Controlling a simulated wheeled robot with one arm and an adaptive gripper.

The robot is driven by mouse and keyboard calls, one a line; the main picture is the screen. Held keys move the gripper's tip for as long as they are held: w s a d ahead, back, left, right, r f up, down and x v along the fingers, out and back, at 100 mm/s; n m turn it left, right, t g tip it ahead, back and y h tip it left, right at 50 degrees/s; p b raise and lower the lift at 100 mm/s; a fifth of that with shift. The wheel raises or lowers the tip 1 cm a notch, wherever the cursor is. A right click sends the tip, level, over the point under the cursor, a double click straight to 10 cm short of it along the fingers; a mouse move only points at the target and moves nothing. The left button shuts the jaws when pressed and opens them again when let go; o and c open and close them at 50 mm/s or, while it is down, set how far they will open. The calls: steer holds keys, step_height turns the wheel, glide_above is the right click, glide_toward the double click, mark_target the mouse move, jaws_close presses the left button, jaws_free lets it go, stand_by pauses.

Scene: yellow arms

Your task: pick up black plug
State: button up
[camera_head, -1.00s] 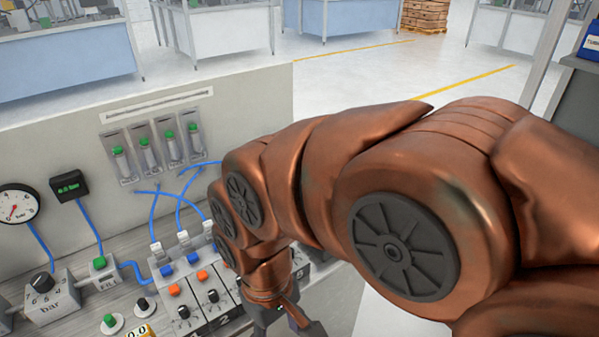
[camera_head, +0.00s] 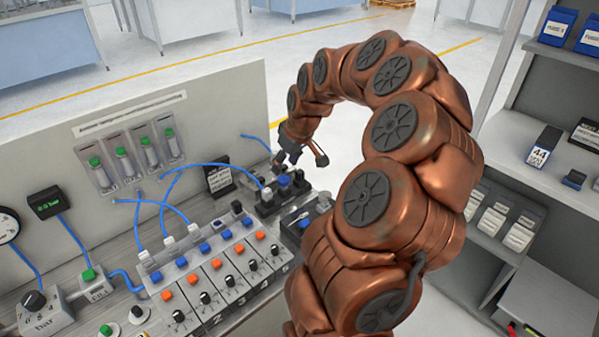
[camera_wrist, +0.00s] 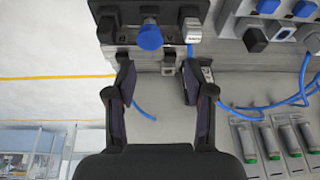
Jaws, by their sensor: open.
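My gripper (camera_head: 290,155) is at the right end of the bench, over a small dark fixture (camera_head: 270,208) with a blue knob (camera_head: 284,181). In the wrist view my gripper (camera_wrist: 158,75) is open and empty, its fingers spread just short of the blue knob (camera_wrist: 149,37). I cannot tell which black piece the task means.
The valve block (camera_head: 225,270) with blue and orange buttons lies left of the fixture. A black sign (camera_head: 219,180) stands behind. Shelves (camera_head: 545,150) are at right.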

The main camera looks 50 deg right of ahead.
glide_toward(301, 172)
steer(key=x, duration=0.2)
steer(key=shift+m+h, duration=0.3)
steer(key=shift+m, duration=0.1)
steer(key=shift+a+p+x, duration=0.2)
steer(key=shift+p+x, duration=1.65)
steer(key=shift+x, duration=1.05)
steer(key=shift+p+x, duration=0.3)
steer(key=shift+x, duration=0.95)
steer(key=c, duration=0.9)
steer(key=shift+r, duration=0.1)
step_height(301, 172, up, 10)
steer(key=b, duration=0.3)
steer(key=shift+b, duration=0.35)
